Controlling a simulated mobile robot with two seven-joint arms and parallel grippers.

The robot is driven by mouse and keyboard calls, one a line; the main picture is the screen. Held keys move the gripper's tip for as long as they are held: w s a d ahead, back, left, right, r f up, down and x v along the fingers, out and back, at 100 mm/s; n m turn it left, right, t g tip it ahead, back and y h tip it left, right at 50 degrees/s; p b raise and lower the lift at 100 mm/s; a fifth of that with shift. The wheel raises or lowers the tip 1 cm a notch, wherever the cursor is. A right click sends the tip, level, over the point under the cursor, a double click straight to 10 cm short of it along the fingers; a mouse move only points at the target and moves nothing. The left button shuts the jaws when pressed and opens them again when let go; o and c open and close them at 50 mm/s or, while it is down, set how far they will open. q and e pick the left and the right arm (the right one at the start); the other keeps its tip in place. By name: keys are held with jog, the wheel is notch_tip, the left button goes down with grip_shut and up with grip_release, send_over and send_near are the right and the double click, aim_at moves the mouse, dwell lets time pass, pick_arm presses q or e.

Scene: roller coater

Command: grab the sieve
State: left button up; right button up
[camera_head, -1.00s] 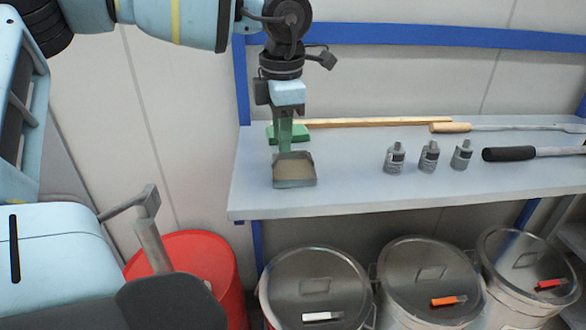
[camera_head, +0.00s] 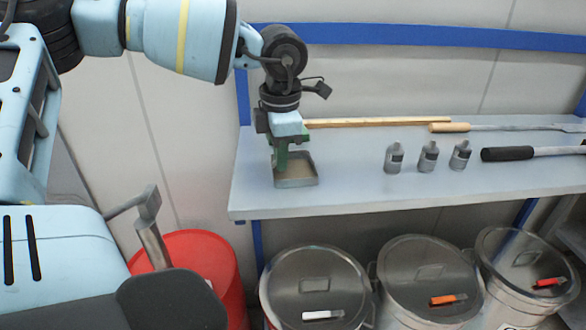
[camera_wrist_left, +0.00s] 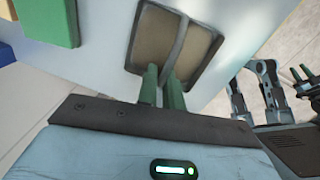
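The sieve (camera_head: 297,182) is a square grey-rimmed pan with a tan mesh, lying flat near the left end of the shelf. In the left wrist view the sieve (camera_wrist_left: 155,38) has a grey bar-like handle running over its middle. My left gripper (camera_head: 289,163) points down over the sieve from above. In the left wrist view its two green fingers (camera_wrist_left: 163,85) stand a little apart, at the near end of the handle, with the handle showing between them. Whether they touch it is hard to see.
The grey shelf (camera_head: 340,197) also holds several grey bottles, including one (camera_head: 394,158), a wooden-handled brush (camera_head: 375,122) just behind the gripper, and long-handled tools (camera_head: 525,153). Below stand lidded metal bins (camera_head: 318,280) and a red bin (camera_head: 195,255).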

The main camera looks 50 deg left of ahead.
aim_at(281, 174)
pick_arm(q)
jog(key=shift+r, duration=0.1)
grip_shut()
jog(key=shift+r, duration=0.45)
jog(key=shift+s+d+r, duration=0.15)
jog(key=shift+r, duration=0.5)
jog(key=shift+s+d+r, duration=0.1)
jog(key=shift+r, duration=0.5)
jog(key=s+d+r+b, duration=0.1)
jog(key=s+d+b, duration=0.1)
jog(key=s+d, duration=0.8)
jog(key=shift+s+d+r, duration=0.2)
jog(key=shift+s, duration=0.45)
